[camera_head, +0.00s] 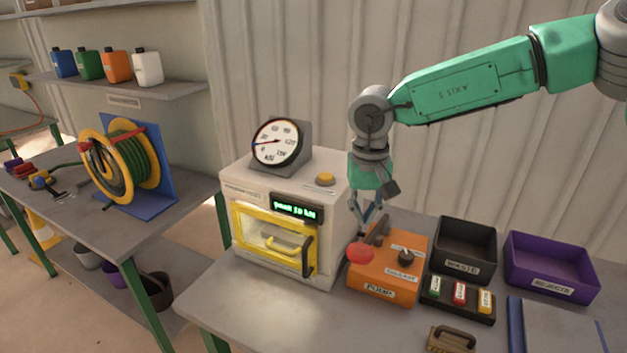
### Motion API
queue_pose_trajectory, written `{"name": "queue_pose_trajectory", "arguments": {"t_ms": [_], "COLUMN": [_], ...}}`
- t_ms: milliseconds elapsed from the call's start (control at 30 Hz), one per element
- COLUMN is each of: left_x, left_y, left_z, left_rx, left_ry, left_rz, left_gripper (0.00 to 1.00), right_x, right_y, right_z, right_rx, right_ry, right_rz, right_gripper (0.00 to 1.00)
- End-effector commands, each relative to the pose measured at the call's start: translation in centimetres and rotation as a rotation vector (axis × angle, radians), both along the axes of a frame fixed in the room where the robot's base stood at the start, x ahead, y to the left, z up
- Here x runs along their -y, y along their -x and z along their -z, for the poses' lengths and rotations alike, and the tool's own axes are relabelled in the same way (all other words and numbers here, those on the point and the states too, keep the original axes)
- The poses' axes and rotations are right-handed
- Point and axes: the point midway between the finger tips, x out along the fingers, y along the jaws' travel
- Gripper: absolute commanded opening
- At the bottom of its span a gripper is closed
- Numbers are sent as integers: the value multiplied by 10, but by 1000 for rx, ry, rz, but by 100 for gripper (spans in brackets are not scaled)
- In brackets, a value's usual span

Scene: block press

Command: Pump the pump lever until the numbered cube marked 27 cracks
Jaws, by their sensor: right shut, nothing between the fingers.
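The orange pump box (388,277) labelled PUMP stands on the bench, right of the white press (270,190). A dark lever part (379,230) rises at its back left, and a red knob (360,253) sits at its left side. I cannot tell how the two join. My right gripper (368,220) is shut and empty, pointing down just behind the lever part; whether it touches is unclear. The press has a closed yellow-framed door (262,240). No cube marked 27 can be made out through its window. My left gripper is not in view.
A round gauge (277,143) on the press has its needle at the low left. A green display (296,211) is lit. Right are a black WASTE bin (465,266), a purple REJECTS bin (553,287) and a marker tray (458,314).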

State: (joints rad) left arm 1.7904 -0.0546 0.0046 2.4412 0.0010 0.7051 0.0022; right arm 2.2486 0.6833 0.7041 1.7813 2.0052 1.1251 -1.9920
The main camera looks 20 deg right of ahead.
Motion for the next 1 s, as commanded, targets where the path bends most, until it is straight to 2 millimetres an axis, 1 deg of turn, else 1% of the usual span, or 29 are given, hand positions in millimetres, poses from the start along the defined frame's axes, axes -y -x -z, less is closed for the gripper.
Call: {"name": "queue_pose_trajectory", "arguments": {"t_ms": [33,200,300,433,533,700,1000], "left_x": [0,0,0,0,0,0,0], "left_y": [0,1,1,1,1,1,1], "left_z": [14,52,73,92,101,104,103], "left_rx": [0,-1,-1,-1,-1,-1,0], "left_ry": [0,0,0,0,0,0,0], "left_rz": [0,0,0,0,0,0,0], "left_gripper": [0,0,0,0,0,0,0], "right_x": [-3,-11,-14,-17,-17,-16,-16], "right_y": [0,3,8,15,19,21,21], "right_z": [0,-19,-32,-49,-58,-66,-67], "right_rx": [18,114,186,276,326,362,363], "right_ry": [17,103,153,199,218,230,229], "right_rz": [21,167,268,379,441,487,488], "right_gripper": [0,0,0,0,0,0,0]}}
